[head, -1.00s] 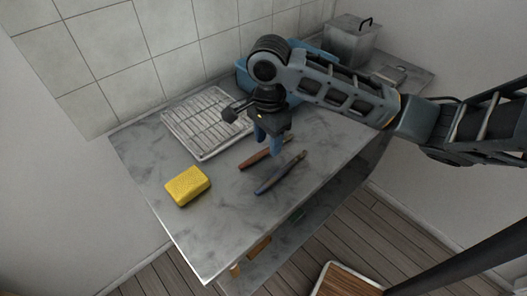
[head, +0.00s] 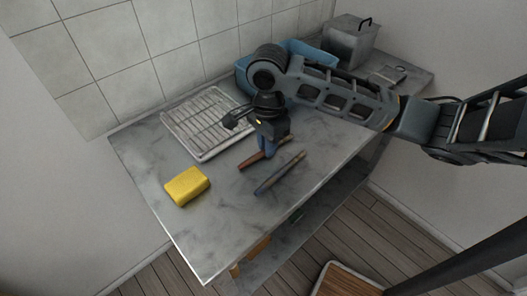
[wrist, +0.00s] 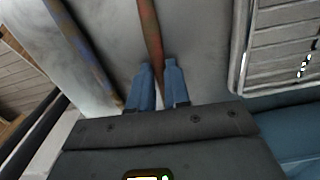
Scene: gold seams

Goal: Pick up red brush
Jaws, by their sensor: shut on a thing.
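The red brush (head: 251,161) is a thin reddish-brown stick lying on the grey marbled counter. My gripper (head: 267,153) is down over it, its blue fingers shut on its middle part. In the wrist view the red brush (wrist: 150,30) runs from the top edge down between the two blue fingertips (wrist: 159,72). Its far part is hidden behind the fingers and the gripper body. I cannot tell whether it is lifted off the counter.
A dark blue-brown stick (head: 279,173) lies beside it, nearer the counter's front edge. A yellow sponge (head: 187,186) is at left.

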